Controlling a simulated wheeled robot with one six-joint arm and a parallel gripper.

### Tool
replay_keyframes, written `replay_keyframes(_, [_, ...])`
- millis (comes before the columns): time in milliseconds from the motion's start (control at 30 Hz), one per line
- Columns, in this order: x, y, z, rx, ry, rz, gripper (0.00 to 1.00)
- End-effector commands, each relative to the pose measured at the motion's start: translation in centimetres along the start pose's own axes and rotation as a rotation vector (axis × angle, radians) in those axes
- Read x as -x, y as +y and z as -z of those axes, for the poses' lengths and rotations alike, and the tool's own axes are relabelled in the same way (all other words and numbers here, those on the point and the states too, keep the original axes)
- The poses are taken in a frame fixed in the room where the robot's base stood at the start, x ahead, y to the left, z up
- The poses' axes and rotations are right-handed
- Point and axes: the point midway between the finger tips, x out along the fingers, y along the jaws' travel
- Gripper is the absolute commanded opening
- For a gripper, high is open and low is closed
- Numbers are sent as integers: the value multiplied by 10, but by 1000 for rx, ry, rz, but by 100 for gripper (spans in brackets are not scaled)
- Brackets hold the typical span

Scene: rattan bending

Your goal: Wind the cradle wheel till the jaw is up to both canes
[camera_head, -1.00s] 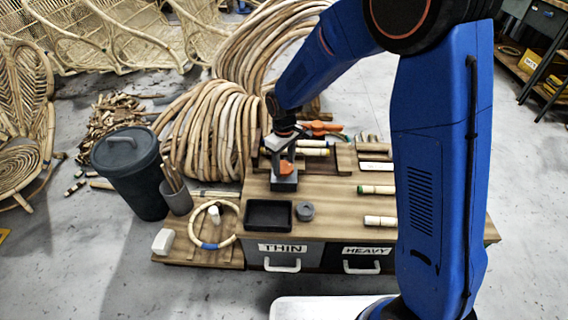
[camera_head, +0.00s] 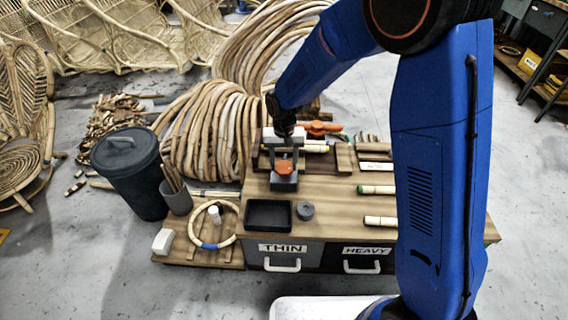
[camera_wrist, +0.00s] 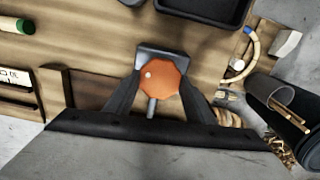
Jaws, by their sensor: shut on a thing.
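The orange cradle wheel (camera_head: 284,168) is a lobed knob on a dark grey block (camera_head: 284,185) at the bench's left part. My gripper (camera_head: 284,158) reaches down from above, shut on the wheel. In the wrist view the wheel (camera_wrist: 160,77) sits between my two dark fingers, with a pale dot on its left side and a grey rod showing below it. A pale cane piece (camera_head: 315,147) lies behind and right of the gripper. The cradle's jaw and its gap to the canes are hidden by my gripper and wrist, so I cannot tell how close they are.
A black tray (camera_head: 268,229) and a small grey cylinder (camera_head: 305,211) stand in front of the wheel. A cane ring (camera_head: 234,234) lies at the left. A dark bin (camera_head: 128,180) stands beyond it.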

Motion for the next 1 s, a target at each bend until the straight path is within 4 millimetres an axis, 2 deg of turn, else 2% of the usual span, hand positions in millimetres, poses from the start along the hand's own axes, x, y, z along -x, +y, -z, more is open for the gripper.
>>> replay_keyframes(300, [1,0,1,-73,2,1,27])
replay_keyframes(700, [1,0,1,-79,2,1,27])
replay_keyframes(733, [1,0,1,-79,2,1,51])
replay_keyframes(800, [1,0,1,-79,2,1,68])
replay_keyframes(1000, [0,0,0,-78,1,1,68])
